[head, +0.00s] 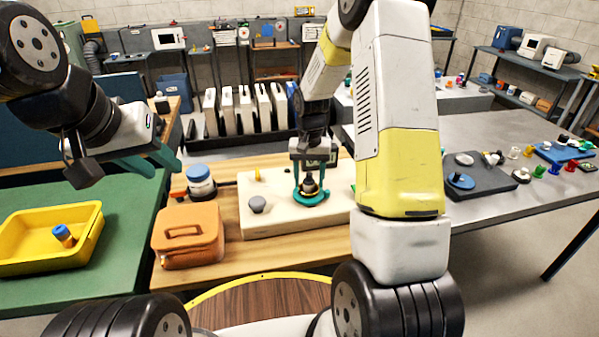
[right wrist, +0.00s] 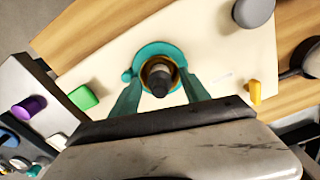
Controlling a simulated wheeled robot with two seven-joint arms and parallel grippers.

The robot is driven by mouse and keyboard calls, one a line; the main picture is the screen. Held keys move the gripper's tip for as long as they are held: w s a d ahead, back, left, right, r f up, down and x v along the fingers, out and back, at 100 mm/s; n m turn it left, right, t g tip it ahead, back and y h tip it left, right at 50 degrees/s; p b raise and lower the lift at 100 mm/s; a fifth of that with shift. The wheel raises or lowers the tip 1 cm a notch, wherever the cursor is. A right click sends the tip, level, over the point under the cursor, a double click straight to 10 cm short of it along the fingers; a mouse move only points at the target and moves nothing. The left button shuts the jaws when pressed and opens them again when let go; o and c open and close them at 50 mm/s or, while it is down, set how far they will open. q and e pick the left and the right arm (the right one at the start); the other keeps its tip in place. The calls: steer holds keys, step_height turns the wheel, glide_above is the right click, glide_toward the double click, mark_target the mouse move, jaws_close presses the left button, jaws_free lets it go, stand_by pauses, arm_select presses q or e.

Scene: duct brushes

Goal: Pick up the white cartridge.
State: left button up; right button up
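I cannot single out one white cartridge with certainty. Several tall white slabs (head: 243,108) stand upright in a dark rack at the back. A white jar with a blue lid (head: 200,182) stands on the wooden table. My right gripper (head: 312,190) points down over the cream board, its teal fingers either side of a dark plug in a brass ring on a round teal base. In the right wrist view the plug (right wrist: 160,78) shows between the fingertips, with gaps beside it. My left gripper (head: 165,165) hangs above the green table, teal fingers apart and empty.
A yellow tray (head: 88,240) with a blue-capped orange item sits on the green table. A grey knob (head: 257,204) and yellow peg rise from the board. The right-hand grey table holds small coloured parts.

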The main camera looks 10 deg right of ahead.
jaws_close()
steer(key=shift+r, duration=0.15)
